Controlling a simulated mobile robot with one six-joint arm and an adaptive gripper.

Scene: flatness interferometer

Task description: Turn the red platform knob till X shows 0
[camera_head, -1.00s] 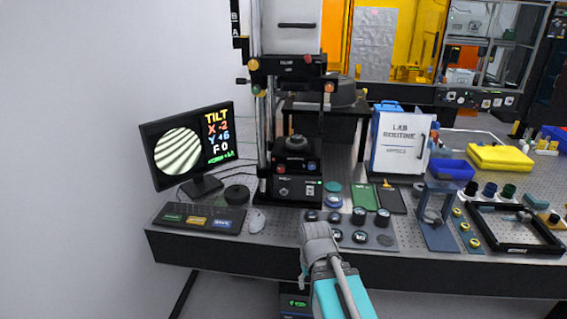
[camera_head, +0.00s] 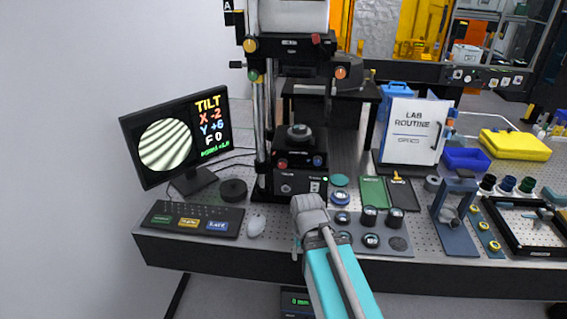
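The black interferometer stand (camera_head: 262,125) rises at the back of the bench. On its platform block, below a round dark stage (camera_head: 299,135), a small red knob (camera_head: 282,164) shows at the left front, with another knob (camera_head: 319,161) at the right. The monitor (camera_head: 168,143) reads TILT, X -2, Y +6, F 0, beside a round picture of slanted fringes. My gripper (camera_head: 308,208) is seen from behind, in front of and below the platform block in the picture, apart from the red knob. Its fingertips are hidden, so its opening does not show.
Several round optics stand on a grey tray (camera_head: 398,242) right of my gripper. More coloured knobs, including a red one (camera_head: 316,38), sit higher on the stand.

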